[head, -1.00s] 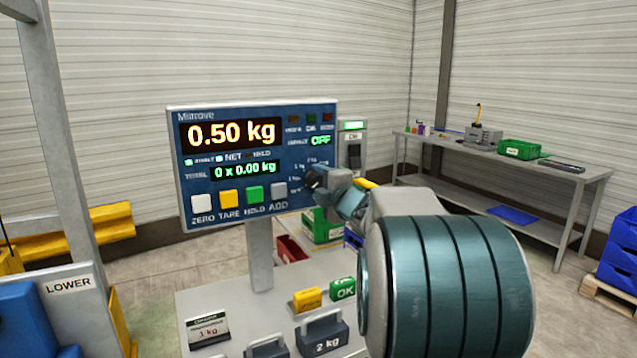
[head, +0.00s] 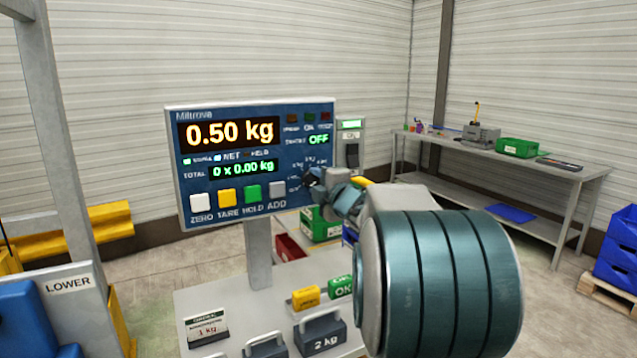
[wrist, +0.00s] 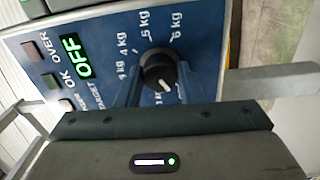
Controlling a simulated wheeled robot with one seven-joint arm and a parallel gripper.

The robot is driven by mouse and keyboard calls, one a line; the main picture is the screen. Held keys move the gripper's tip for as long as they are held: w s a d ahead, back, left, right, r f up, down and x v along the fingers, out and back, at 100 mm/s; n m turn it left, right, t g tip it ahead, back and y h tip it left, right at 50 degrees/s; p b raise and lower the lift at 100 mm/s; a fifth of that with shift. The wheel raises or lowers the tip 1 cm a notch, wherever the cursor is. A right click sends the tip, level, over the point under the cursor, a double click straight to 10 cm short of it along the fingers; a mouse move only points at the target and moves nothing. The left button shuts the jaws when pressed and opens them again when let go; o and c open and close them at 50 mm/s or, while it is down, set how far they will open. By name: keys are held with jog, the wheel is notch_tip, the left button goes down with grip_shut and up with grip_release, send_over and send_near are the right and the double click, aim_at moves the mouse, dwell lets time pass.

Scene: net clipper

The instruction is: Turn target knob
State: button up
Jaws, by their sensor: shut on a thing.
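The target knob (wrist: 157,66) is a dark round dial with a white pointer mark on the blue scale panel (head: 186,160). In the wrist view my gripper (wrist: 158,76) has one finger on each side of the knob and is shut on it. Weight marks with kg labels curve around the knob. The green target readout (wrist: 76,56) beside it says OFF. In the head view my gripper (head: 313,181) is at the panel's lower right and hides the knob. The main display (head: 230,133) reads 0.50 kg.
White, yellow, green and grey buttons (head: 227,198) line the panel's bottom. Below are weights, including a 2 kg one (head: 322,336), and a green OK block (head: 341,286). A grey workbench (head: 480,159) stands at the back right.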

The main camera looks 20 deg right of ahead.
jog(key=m, duration=0.1)
jog(key=m+p, duration=0.1)
jog(key=m, duration=0.1)
jog(key=shift+r+p, duration=0.25)
jog(key=shift+p, duration=0.05)
jog(key=shift+m+p, duration=0.8)
jog(key=shift+m, duration=1.2)
jog(key=shift+a, duration=0.1)
jog(key=o, duration=0.8)
jog(key=shift+c, duration=0.2)
jog(key=shift+o, duration=1.2)
jog(key=shift+w+f, duration=0.1)
jog(key=shift+w, duration=0.1)
jog(key=shift+s+f, duration=0.1)
jog(key=shift+s, duration=0.55)
jog(key=s+b, duration=0.1)
jog(key=s, duration=1.1)
jog(key=shift+s+d+b, duration=0.25)
jog(key=shift+s+b, duration=0.05)
